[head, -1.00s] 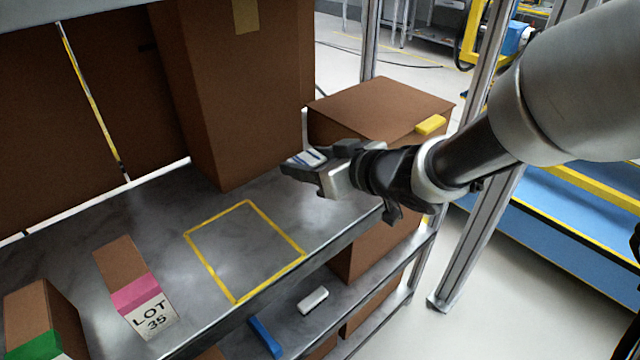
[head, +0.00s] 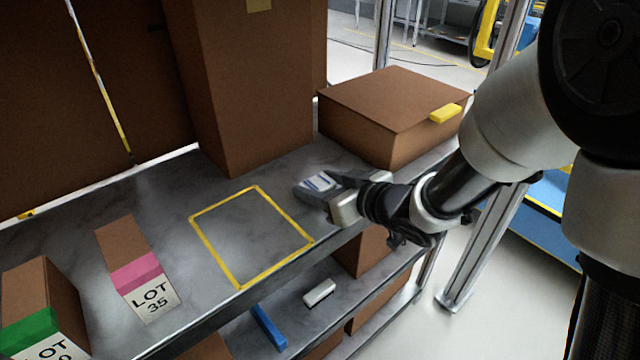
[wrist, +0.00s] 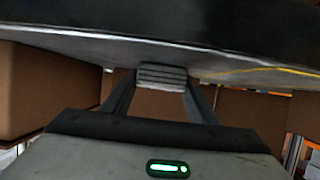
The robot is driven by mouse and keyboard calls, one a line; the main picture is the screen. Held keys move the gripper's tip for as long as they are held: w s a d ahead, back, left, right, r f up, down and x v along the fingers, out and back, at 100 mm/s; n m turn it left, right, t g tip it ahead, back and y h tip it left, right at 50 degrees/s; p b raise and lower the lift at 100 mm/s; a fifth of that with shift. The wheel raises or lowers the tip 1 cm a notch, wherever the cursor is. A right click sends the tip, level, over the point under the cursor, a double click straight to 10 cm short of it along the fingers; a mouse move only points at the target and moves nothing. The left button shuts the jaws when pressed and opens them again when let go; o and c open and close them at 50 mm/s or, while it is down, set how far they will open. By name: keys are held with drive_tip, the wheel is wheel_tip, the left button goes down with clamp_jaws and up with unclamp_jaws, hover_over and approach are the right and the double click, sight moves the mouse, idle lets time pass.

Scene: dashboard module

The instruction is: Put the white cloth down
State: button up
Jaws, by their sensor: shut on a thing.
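The rectangle is empty. I cannot tell whether the cloth touches the shelf top.
A carton with a yellow block (head: 445,113) stands behind and right of my gripper. A tall carton (head: 250,90) stands behind. A pink-banded LOT 35 box (head: 137,277) and a green-banded box (head: 40,310) stand left. A white block (head: 319,291) and blue bar (head: 268,327) lie on the lower shelf.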

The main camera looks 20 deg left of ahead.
drive_tip(key=o, duration=1.1)
drive_tip(key=shift+f, duration=0.15)
